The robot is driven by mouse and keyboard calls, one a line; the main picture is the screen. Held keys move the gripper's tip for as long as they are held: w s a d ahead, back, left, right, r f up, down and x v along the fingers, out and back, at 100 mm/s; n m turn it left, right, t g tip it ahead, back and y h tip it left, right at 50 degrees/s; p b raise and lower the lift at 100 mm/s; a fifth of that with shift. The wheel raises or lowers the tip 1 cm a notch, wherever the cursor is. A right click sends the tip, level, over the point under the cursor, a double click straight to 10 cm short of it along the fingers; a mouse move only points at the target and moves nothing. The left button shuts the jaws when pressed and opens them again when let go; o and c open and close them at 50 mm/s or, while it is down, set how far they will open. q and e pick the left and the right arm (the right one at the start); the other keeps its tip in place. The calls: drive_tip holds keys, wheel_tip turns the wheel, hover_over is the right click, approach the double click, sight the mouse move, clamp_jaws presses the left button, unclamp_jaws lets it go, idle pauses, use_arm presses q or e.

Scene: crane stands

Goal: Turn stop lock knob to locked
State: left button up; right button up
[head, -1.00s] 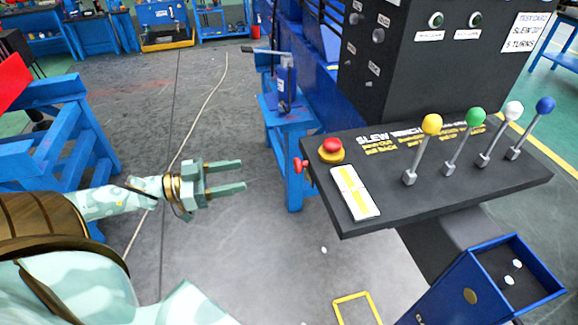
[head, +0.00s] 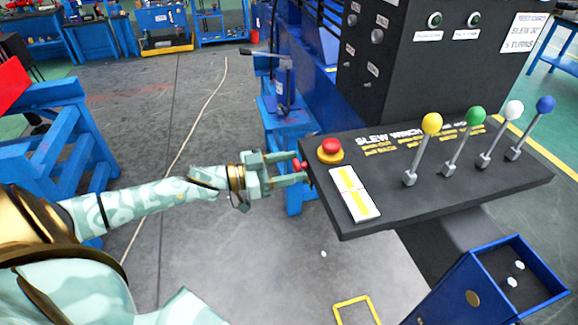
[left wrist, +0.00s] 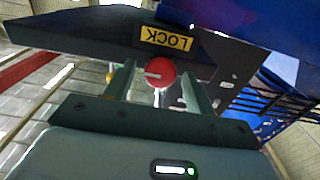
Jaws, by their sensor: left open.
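The stop lock knob is a small red knob (head: 299,165) on the left side edge of the black control panel (head: 420,205). In the left wrist view the red knob (left wrist: 160,73) has a pale pointer mark slanting to the left, and a yellow LOCK label (left wrist: 166,38) reads upside down above it. My left gripper (head: 290,168) is open, with one finger on each side of the knob; I cannot tell whether they touch it. In the left wrist view the left gripper (left wrist: 160,92) has its fingers apart around the knob. My right gripper is not in view.
A red mushroom button (head: 331,147) sits on the panel's top near the knob. Levers with yellow (head: 431,124), green, white and blue balls stand farther right. A blue stand (head: 285,130) is behind the gripper. Floor below the gripper is free.

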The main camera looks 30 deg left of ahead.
use_arm(q)
drive_tip(key=c, duration=1)
drive_tip(key=shift+o, duration=0.2)
drive_tip(key=shift+m, duration=0.3)
drive_tip(key=m+p, duration=0.1)
drive_tip(key=m, duration=0.1)
drive_tip(key=shift+m, duration=0.3)
drive_tip(key=m, duration=0.3)
drive_tip(key=shift+s+d+m, duration=0.1)
drive_tip(key=shift+m, duration=0.2)
drive_tip(key=m, duration=0.5)
drive_tip(key=shift+f+m, duration=0.2)
drive_tip(key=shift+m, duration=0.1)
drive_tip(key=m+b, duration=0.1)
drive_tip(key=m, duration=0.4)
drive_tip(key=shift+s+f+m+b, duration=0.1)
drive_tip(key=shift+m+b, duration=0.2)
drive_tip(key=shift+b, duration=0.1)
